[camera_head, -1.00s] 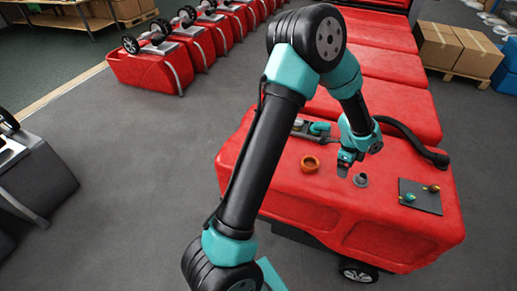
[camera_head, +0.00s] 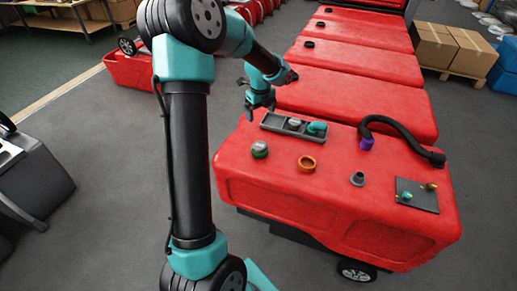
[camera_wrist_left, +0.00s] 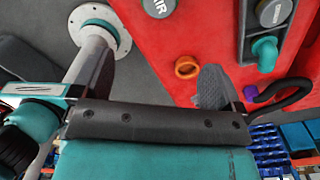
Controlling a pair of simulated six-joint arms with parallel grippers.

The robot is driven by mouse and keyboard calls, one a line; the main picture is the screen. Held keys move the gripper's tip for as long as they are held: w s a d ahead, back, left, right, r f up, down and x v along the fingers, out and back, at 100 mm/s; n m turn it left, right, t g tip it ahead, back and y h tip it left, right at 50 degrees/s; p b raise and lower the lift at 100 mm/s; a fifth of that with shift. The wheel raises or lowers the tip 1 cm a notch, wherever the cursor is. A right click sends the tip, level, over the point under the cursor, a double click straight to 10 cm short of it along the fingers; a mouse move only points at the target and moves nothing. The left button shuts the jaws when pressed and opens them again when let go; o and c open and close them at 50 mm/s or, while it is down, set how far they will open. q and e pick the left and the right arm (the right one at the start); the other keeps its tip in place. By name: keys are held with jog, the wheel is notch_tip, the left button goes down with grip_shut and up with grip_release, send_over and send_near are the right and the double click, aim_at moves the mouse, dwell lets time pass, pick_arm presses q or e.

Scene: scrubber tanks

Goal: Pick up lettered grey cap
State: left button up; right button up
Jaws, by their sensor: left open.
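A grey cap with white letters (camera_wrist_left: 158,8) shows at the top edge of the left wrist view, partly cut off. In the head view this cap (camera_head: 260,149) sits on the left part of the red tank top, with green at its side. A second grey cap (camera_head: 294,122) stands in a dark tray (camera_head: 272,122) beside a teal elbow (camera_head: 317,127); it also shows in the left wrist view (camera_wrist_left: 274,12). My left gripper (camera_head: 260,101) is open and empty, above and behind the tank's back left corner, apart from both caps. My right gripper is out of view.
On the red tank (camera_head: 330,200) are an orange ring (camera_head: 307,163), a grey fitting (camera_head: 357,179), a black hose (camera_head: 400,133) with a purple end (camera_head: 367,144), and a dark plate (camera_head: 422,199) with small fittings. More red tanks stand behind.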

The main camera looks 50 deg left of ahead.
pick_arm(q)
send_over(260, 145)
notch_tip(260, 145, down, 12)
jog(key=shift+f, duration=0.1)
dwell(0.4)
jog(key=shift+f, duration=2.6)
jog(key=shift+c, duration=0.2)
jog(key=c, duration=1.1)
jog(key=shift+r, duration=0.1)
